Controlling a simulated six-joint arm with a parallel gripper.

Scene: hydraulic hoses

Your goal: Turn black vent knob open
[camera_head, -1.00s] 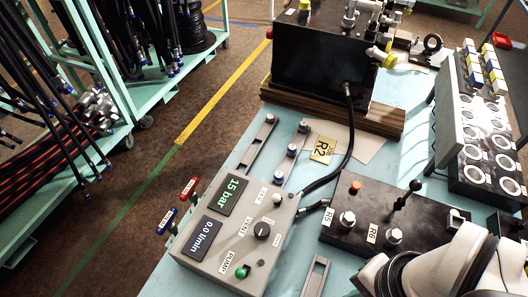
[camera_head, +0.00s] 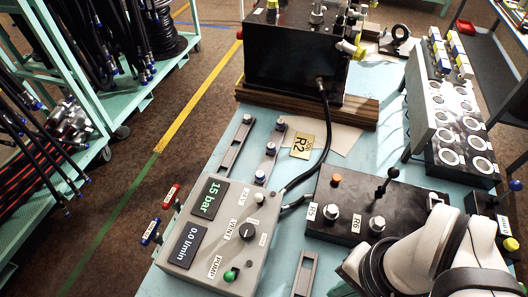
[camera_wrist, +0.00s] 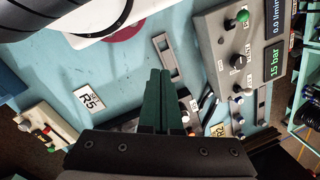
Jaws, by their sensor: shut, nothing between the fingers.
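The grey control box (camera_head: 215,262) stands on the light-blue table. The black vent knob (camera_head: 247,232) sits on its top face by the VENT label, above the green pump knob (camera_head: 231,274). In the wrist view the vent knob (camera_wrist: 238,62) is at the upper right, beside the green pump knob (camera_wrist: 242,16). My gripper (camera_wrist: 160,74) points at the table with its dark green fingers together and empty. It is to the left of the control box in the wrist view, apart from the knob. In the head view my fingers cannot be made out; my white arm is at the lower right.
Displays on the box read 15 bar (camera_head: 208,198) and 0.0 l/min (camera_head: 183,245). A black block (camera_head: 362,207) with ports R5, R6 and a lever stands right of the box. A black hose (camera_head: 325,130) curves down from the black tank (camera_head: 290,60). Slotted metal strips lie nearby.

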